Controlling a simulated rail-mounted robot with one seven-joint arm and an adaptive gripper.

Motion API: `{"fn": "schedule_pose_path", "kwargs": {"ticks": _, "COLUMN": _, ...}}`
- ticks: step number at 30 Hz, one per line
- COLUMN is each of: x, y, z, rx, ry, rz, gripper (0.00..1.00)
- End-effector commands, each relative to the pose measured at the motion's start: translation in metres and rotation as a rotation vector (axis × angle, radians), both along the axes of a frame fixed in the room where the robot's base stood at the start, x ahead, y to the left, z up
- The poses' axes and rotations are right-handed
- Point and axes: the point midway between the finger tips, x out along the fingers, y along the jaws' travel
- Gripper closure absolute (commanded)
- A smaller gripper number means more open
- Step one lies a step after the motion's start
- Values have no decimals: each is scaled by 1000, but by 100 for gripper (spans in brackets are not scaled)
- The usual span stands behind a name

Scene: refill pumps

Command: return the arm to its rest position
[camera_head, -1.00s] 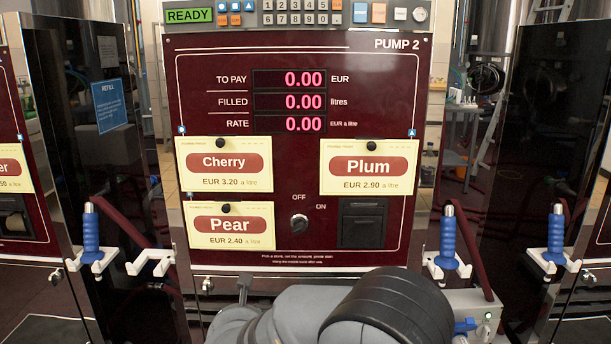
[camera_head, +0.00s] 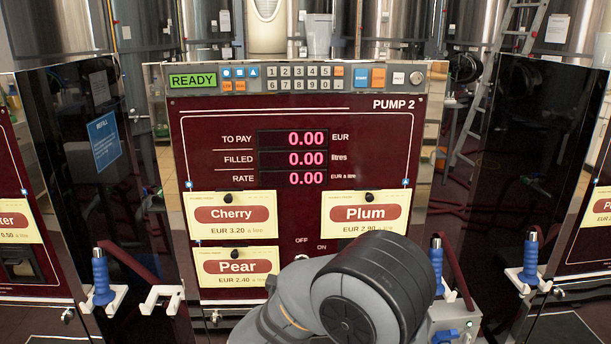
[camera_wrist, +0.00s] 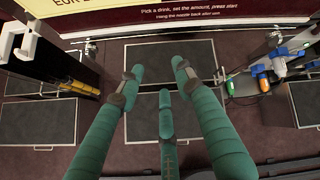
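My arm (camera_head: 290,305) rises at the bottom centre of the head view, in front of the lower right part of the Pump 2 panel (camera_head: 285,110). Its black rounded joint covers the bottom of the Plum card and the area below it. My gripper is out of sight in the head view. In the wrist view my gripper (camera_wrist: 158,78) shows three green fingers, spread apart with nothing between them. They extend over the floor below the pump's bottom edge (camera_wrist: 190,20).
Blue-handled nozzles hang in white holders left (camera_head: 101,278) and right (camera_head: 437,265) of the pump; another (camera_head: 530,255) is farther right. An empty white holder (camera_head: 162,297) is beside the left one.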

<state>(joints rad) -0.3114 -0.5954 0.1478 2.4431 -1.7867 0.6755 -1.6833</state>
Motion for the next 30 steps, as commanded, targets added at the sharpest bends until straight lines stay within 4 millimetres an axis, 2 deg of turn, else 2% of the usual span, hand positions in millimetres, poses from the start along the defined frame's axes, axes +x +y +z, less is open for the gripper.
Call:
{"fn": "schedule_pose_path", "kwargs": {"ticks": 1, "x": 0, "y": -3, "z": 16, "rx": -5, "ry": 4, "rz": -4, "gripper": 65}}
{"fn": "schedule_pose_path", "kwargs": {"ticks": 18, "x": 7, "y": -32, "z": 96, "rx": -33, "ry": 27, "rz": -47, "gripper": 65}}
{"fn": "schedule_pose_path", "kwargs": {"ticks": 24, "x": 9, "y": -39, "z": 120, "rx": -34, "ry": 28, "rz": -61, "gripper": 65}}
{"fn": "schedule_pose_path", "kwargs": {"ticks": 30, "x": 11, "y": -44, "z": 133, "rx": -34, "ry": 28, "rz": -70, "gripper": 65}}
